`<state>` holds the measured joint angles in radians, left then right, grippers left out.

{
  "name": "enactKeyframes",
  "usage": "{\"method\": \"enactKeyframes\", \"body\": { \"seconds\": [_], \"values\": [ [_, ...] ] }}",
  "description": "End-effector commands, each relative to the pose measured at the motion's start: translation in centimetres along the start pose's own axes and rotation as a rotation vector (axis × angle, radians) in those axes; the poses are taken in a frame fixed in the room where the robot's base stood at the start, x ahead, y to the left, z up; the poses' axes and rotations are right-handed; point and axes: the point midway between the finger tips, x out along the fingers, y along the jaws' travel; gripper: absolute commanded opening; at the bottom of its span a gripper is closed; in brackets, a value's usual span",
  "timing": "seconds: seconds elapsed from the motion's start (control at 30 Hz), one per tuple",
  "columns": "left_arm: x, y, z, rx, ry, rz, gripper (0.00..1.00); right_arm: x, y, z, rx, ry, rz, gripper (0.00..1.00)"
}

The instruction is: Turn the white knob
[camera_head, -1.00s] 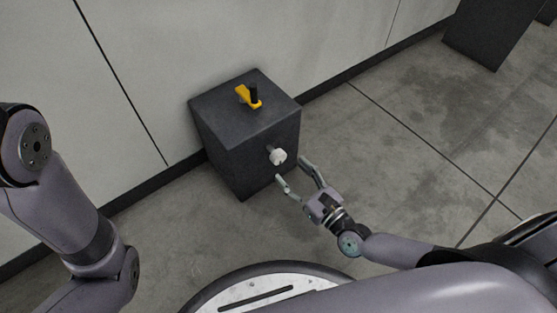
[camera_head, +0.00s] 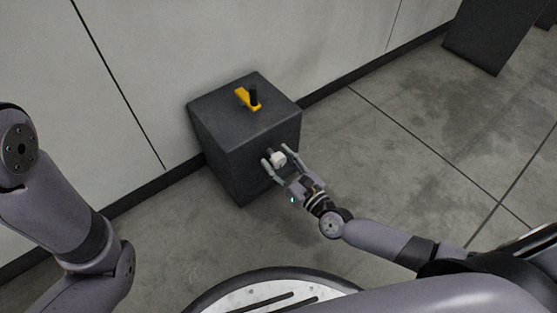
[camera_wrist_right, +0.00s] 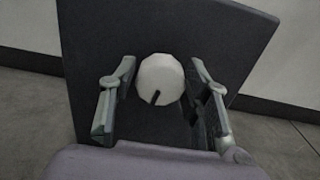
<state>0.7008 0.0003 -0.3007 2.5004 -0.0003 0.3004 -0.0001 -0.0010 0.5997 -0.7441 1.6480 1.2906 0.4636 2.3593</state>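The white knob (camera_head: 278,158) sticks out from the front face of a dark grey box (camera_head: 240,158). In the right wrist view the knob (camera_wrist_right: 160,79) is round and white, with a dark mark at its lower edge. My right gripper (camera_head: 279,158) is open, with one finger on each side of the knob. In the wrist view small gaps show between the knob and both fingers (camera_wrist_right: 161,85). My left arm is at the left of the head view, and its gripper is out of the picture.
A yellow piece with a black handle (camera_head: 250,98) sits on top of the box. The box stands on a grey tiled floor against a light wall (camera_head: 130,60). Another dark block (camera_head: 488,35) stands at the upper right. The floor between them is clear.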

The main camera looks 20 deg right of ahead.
Motion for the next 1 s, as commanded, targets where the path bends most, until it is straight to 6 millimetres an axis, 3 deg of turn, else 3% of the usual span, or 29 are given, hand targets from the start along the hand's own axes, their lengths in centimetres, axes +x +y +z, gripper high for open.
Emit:
{"method": "enactKeyframes", "body": {
  "seconds": [0.5,1.0],
  "values": [
    [0.00,0.00,0.00,0.000,0.000,0.000,0.40,-0.03,-0.02,-0.02,0.000,0.000,0.000,0.08],
    [0.59,-0.14,0.23,0.000,-0.001,0.000,0.40,-0.03,-0.04,0.12,-0.153,-0.001,-0.002,0.07]
  ]
}}
